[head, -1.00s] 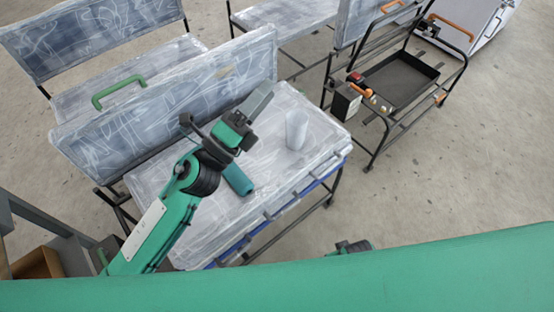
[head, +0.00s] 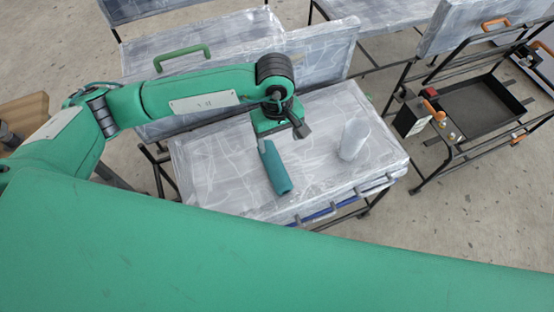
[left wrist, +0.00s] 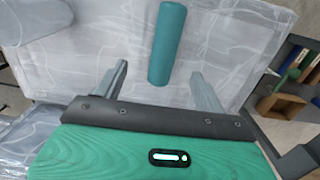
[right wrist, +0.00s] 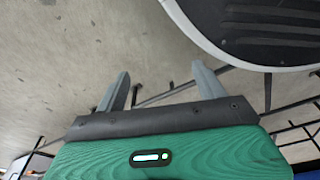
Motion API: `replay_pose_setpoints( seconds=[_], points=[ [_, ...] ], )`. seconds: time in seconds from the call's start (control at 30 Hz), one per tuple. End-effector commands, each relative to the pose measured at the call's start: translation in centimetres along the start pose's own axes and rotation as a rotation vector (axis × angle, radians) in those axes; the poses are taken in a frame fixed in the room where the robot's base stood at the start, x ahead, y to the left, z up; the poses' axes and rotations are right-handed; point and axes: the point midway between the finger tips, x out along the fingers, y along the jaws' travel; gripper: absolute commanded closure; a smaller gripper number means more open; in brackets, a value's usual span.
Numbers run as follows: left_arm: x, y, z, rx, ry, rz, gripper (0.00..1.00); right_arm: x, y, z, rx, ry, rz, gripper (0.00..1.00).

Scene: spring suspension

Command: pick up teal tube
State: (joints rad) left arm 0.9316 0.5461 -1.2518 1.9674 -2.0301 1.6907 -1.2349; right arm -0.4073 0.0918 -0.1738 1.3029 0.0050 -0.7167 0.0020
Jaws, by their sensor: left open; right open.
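The teal tube (head: 276,170) lies on the plastic-wrapped table top (head: 215,165), just below my left gripper (head: 266,143) in the head view. In the left wrist view, the teal tube (left wrist: 167,42) runs lengthwise between the lines of the two fingers, ahead of the fingertips. My left gripper (left wrist: 158,78) is open and empty there, and I see no contact with the tube. My right gripper (right wrist: 160,82) shows in the right wrist view, open and empty, facing the floor and a dark rounded object.
A translucent cup-like cylinder (head: 354,139) stands on the table right of the tube. A black-framed cart with a tray (head: 482,105) stands at the right.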

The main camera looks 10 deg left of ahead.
Motion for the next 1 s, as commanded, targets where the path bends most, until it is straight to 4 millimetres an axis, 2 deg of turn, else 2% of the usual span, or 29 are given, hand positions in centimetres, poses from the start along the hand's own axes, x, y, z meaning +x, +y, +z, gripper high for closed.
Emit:
replay_pose_setpoints(
  seconds=[0.03, 0.17, 0.5, 0.8, 1.0],
  points=[
    [-0.1, -0.4, -0.8, 0.006, 0.035, -0.022, 0.28, 0.2, 0.0, 0.2, 0.0, -0.001, 0.0, 0.29],
    [0.5, -0.9, -1.7, 0.013, 0.068, -0.049, 0.28, 0.5, 0.0, 0.5, -0.001, -0.003, 0.0, 0.29],
    [6.7, -1.2, -2.0, 0.012, 0.064, -0.049, 0.28, 1.3, 0.2, 1.8, -0.003, -0.005, 0.002, 0.29],
    [9.0, -1.2, -2.2, 0.011, 0.064, -0.046, 0.28, 1.6, 0.3, 2.4, -0.005, -0.006, 0.004, 0.29],
    [11.7, -1.3, -2.5, 0.011, 0.063, -0.048, 0.28, 2.6, 0.6, 4.3, -0.009, -0.01, 0.007, 0.29]
  ],
)
